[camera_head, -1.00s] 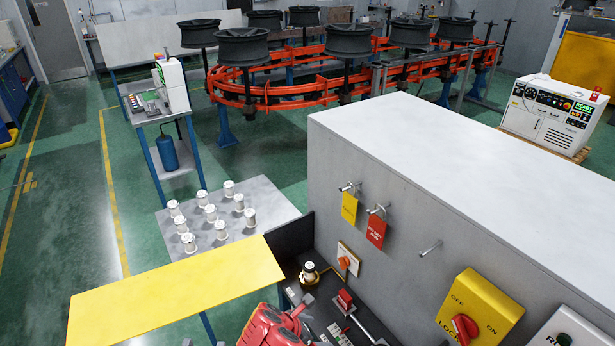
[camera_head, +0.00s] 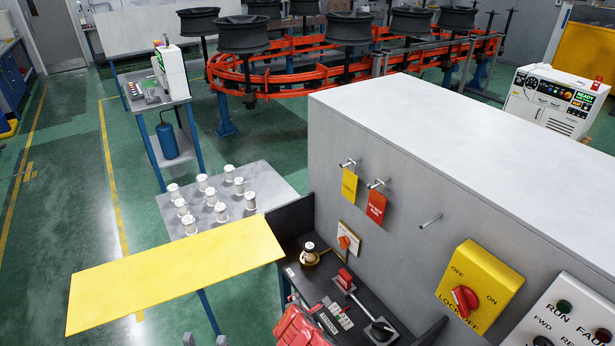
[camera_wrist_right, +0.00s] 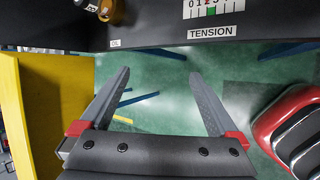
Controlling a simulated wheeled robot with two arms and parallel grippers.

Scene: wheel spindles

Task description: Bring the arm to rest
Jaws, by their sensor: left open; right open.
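My right gripper (camera_wrist_right: 160,73) is open and empty in the right wrist view. Its fingers point at green floor, below the front edge of a dark bench (camera_wrist_right: 150,42). Nothing touches its fingertips.
The dark bench (camera_head: 292,213) holds a white-topped spool on a brass base (camera_head: 309,257) and a red-handled lever (camera_head: 344,278). Several white spools stand on a grey table (camera_head: 270,186). A large grey cabinet (camera_head: 335,140) stands right. A red ribbed part (camera_head: 300,328) sits low.

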